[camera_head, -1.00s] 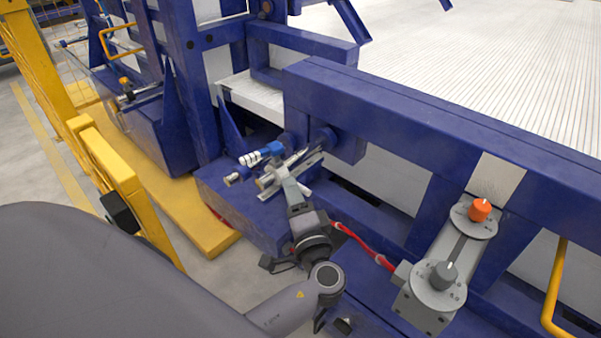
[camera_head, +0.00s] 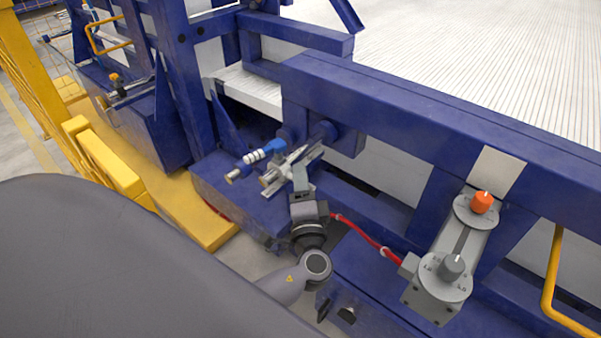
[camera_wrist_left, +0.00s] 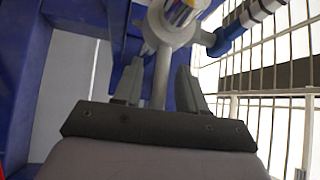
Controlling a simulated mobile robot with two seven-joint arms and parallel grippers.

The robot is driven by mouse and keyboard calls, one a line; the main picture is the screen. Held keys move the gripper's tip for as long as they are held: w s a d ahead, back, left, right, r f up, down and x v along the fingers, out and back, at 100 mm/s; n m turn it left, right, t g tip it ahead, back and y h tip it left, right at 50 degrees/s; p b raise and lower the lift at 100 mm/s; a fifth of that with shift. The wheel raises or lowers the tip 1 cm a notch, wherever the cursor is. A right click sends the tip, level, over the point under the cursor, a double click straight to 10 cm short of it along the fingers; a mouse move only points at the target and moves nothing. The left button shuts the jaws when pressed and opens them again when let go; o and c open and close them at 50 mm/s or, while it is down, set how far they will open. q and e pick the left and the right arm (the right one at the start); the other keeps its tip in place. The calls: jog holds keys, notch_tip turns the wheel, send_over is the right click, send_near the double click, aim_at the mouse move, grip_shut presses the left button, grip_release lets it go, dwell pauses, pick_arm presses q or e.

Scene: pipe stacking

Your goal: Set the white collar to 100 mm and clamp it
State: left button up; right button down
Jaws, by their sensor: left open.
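My left gripper (camera_head: 299,172) is at the metal fitting (camera_head: 278,176) on the blue frame. In the left wrist view, its two fingers (camera_wrist_left: 158,70) are open, one on each side of a pale grey bar. The bar runs up to a pale round hub (camera_wrist_left: 160,28) with spokes, cut off by the top edge. I cannot tell whether this hub is the white collar, or whether a finger touches the bar. A blue piece with white bands (camera_head: 254,157) sticks out to the left of the fitting and also shows in the wrist view (camera_wrist_left: 250,18). No scale reading is legible. My right gripper is out of view.
A grey control box with an orange knob (camera_head: 482,202) and a grey knob (camera_head: 452,266) stands at the right. A red hose (camera_head: 362,234) runs towards it. The blue beam (camera_head: 400,115) crosses behind. A yellow rail (camera_head: 556,275) is at the lower right.

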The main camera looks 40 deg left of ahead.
pick_arm(q)
jog(key=shift+x, duration=0.9)
